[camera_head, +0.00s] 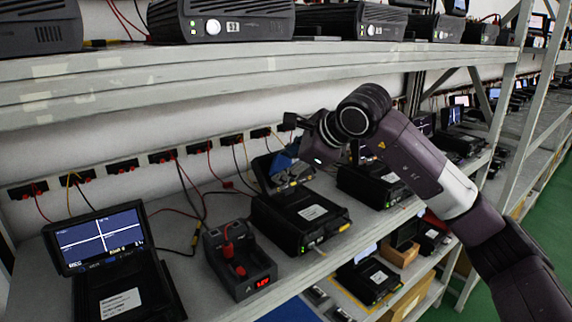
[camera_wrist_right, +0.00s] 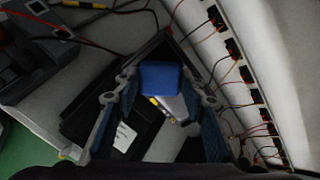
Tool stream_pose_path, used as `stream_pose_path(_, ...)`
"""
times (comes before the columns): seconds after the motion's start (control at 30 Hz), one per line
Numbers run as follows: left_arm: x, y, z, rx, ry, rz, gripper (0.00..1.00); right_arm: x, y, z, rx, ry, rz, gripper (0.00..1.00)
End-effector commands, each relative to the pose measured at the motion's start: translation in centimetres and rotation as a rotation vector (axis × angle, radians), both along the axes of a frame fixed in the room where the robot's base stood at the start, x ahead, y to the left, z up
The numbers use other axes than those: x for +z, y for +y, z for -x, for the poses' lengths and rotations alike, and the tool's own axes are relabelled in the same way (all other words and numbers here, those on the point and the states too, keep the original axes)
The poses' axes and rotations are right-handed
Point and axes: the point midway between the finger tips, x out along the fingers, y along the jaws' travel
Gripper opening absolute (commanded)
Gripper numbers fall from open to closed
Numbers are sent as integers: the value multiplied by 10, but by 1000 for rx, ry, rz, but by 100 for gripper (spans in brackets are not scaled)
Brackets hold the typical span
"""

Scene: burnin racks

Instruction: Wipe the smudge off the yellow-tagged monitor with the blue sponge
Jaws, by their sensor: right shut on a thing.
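The blue sponge (camera_wrist_right: 160,77) is between the two fingers of my right gripper (camera_wrist_right: 158,88) in the right wrist view. The gripper is shut on it. In the head view my right gripper (camera_head: 300,135) hangs above and in front of a small tilted monitor (camera_head: 262,172) on a black unit (camera_head: 300,218). A yellow tag (camera_head: 344,227) is on that unit's front edge. In the right wrist view the sponge lies over part of the monitor area; I cannot tell if it touches the screen. No smudge can be made out. My left gripper is not in view.
A lit monitor (camera_head: 100,238) on another unit stands at the left. A charger-like box (camera_head: 240,262) with a red display stands between. Another black unit (camera_head: 372,184) is to the right. Red and black cables hang from wall sockets. The upper shelf (camera_head: 200,75) runs overhead.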

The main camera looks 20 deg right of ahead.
Motion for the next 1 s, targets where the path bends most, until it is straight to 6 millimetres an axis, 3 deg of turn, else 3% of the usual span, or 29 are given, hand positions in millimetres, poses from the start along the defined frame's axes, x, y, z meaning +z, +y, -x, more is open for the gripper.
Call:
stream_pose_path(0.8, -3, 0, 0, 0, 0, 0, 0, -11, 5, -12, 1, 0, 1, 19)
stream_pose_path(1.0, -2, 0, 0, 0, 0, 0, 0, -10, -2, -14, -2, 0, 0, 19)
